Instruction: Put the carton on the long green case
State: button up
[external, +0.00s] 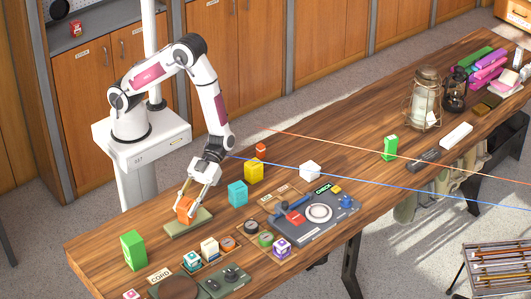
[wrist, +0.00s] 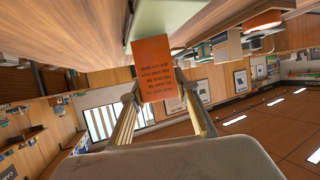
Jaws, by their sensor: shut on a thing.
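An orange carton (external: 185,208) with dark printed lines is held between the fingers of my gripper (external: 190,198). In the wrist view the carton (wrist: 154,70) fills the space between the two fingertips (wrist: 157,90), and its printed face is toward the camera. The long green case (external: 174,230), flat and olive green, lies on the table under the carton. I cannot tell whether the carton's bottom touches the case or hangs just above it. Part of the carton and of the case's top is hidden behind my fingers.
A green box (external: 134,250) stands to the left. A cyan block (external: 238,193) and a yellow block (external: 254,171) stand to the right. A tray of small boxes (external: 209,257) lies in front, with a grey panel (external: 298,232) farther right. The table's right half has free room.

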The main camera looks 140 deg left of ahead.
jog(key=shift+f, duration=0.25)
jog(key=o, duration=1.2)
jog(key=shift+a+r, duration=0.1)
jog(key=shift+r, duration=0.1)
jog(key=shift+s+a+r, duration=0.2)
jog(key=shift+a+r, duration=0.05)
jog(key=shift+a, duration=0.3)
jog(key=v, duration=1)
jog(key=shift+s+a, duration=0.1)
jog(key=shift+a, duration=0.15)
jog(key=shift+r, duration=0.1)
